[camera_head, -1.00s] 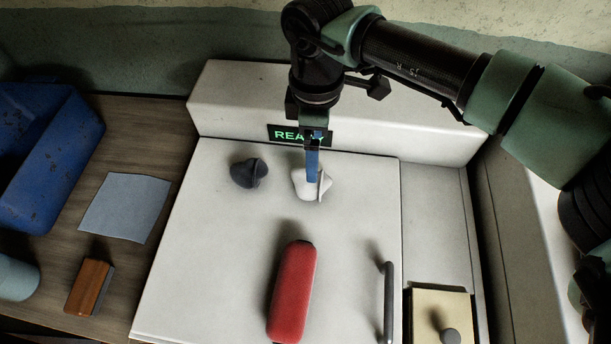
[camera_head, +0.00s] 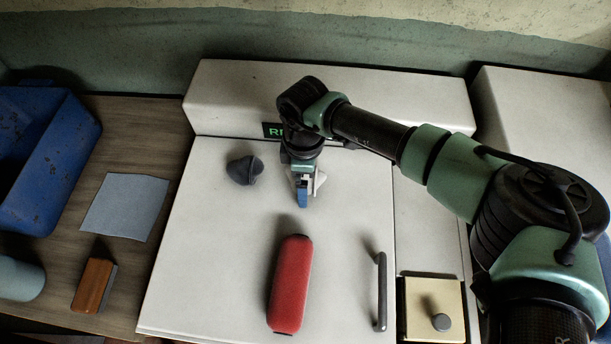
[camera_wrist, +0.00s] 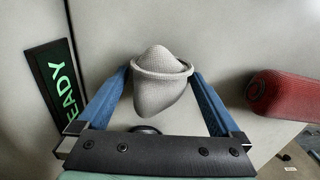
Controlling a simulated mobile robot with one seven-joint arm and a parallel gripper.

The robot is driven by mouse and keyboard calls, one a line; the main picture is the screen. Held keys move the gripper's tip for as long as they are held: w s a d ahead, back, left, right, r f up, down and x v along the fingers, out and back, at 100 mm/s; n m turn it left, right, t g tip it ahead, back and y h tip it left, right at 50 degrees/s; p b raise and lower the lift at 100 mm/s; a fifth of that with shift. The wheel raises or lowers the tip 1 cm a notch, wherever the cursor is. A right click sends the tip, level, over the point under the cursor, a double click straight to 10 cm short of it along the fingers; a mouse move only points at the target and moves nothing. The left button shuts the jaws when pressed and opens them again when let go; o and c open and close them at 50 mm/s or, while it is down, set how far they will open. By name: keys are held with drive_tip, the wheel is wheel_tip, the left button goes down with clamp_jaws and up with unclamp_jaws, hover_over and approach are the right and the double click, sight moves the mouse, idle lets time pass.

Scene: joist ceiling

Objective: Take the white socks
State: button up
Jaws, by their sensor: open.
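The white socks (camera_wrist: 160,85) are a rolled bundle with a folded cuff, lying on the white top of the machine (camera_head: 225,260). In the wrist view they sit between the two blue fingers of my gripper (camera_wrist: 160,95), which is open. A gap shows on the right side; the left finger is close to the bundle. In the head view my gripper (camera_head: 304,192) points down over the socks (camera_head: 319,182), and hides most of them.
Dark socks (camera_head: 244,170) lie just left of my gripper. A red rounded case (camera_head: 290,284) lies nearer the front, beside a dark handle (camera_head: 381,290). A lit display panel (camera_wrist: 54,82) stands behind. A blue bin (camera_head: 45,165), grey cloth (camera_head: 124,206) and brush (camera_head: 93,285) are on the left.

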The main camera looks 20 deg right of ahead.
drive_tip(key=c, duration=1.4)
drive_tip(key=shift+r, duration=0.1)
